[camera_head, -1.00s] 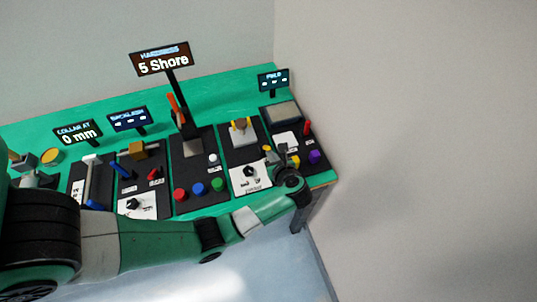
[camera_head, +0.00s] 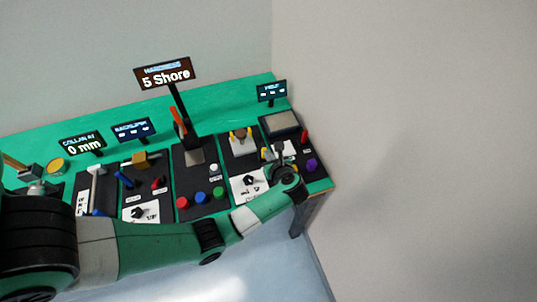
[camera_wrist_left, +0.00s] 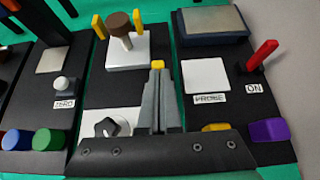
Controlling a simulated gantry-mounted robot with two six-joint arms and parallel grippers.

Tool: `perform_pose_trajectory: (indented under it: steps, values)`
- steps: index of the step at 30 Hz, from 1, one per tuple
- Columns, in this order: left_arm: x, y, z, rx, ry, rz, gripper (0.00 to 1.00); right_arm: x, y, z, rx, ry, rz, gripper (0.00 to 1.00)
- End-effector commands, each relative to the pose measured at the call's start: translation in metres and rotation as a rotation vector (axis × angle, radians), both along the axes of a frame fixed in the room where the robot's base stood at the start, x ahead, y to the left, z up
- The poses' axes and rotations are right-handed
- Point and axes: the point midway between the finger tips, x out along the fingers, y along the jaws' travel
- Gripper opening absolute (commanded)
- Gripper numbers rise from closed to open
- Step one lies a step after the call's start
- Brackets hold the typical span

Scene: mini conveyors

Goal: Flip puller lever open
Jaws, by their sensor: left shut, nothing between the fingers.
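No part in view is labelled as a puller, so I cannot tell for certain which lever it is. A grey block (camera_wrist_left: 128,54) with a brown-topped post (camera_wrist_left: 120,24) and two upright yellow prongs stands on a dark panel in the wrist view; it also shows in the head view (camera_head: 243,146). My left gripper (camera_wrist_left: 158,72) is shut and empty, beside this block's front right. A small yellow tip (camera_wrist_left: 158,64) shows just beyond the fingertips; the fingers hide what is below it. Contact cannot be told. The left gripper also shows in the head view (camera_head: 274,154). My right gripper is not in view.
A black knob (camera_wrist_left: 107,127) on a white plate lies left of the fingers. To the right are a white PROBE pad (camera_wrist_left: 206,76), a red lever (camera_wrist_left: 262,55) marked ON and a purple button (camera_wrist_left: 268,131). Red, blue and green buttons (camera_head: 201,197) sit farther left.

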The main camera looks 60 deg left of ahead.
Motion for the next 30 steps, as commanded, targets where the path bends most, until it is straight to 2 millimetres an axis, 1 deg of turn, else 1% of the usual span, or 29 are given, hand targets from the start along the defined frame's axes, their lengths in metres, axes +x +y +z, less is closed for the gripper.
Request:
perform_pose_trajectory:
  steps: [1, 11, 14, 17, 20, 27, 30]
  values:
    - [0.0, 0.0, 0.004, 0.0, 0.0, 0.0, 0.0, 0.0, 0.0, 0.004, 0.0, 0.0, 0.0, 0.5]
    - [0.0, 0.0, 0.004, 0.0, 0.0, 0.0, 0.0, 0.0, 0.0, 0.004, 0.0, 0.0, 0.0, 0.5]
    - [0.0, -0.001, 0.008, 0.0, 0.0, 0.0, 0.0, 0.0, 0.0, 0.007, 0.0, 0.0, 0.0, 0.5]
    - [0.0, -0.003, 0.018, 0.0, -0.001, -0.001, 0.0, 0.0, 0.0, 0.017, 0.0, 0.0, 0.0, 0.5]
    - [-0.001, -0.006, 0.035, 0.0, -0.001, -0.001, 0.0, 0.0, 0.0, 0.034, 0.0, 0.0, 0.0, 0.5]
    - [-0.002, -0.019, 0.083, 0.001, 0.0, -0.002, 0.0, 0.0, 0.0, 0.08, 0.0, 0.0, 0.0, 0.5]
    - [-0.002, -0.024, 0.095, 0.0, 0.0, -0.002, 0.0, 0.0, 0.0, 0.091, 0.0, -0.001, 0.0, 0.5]
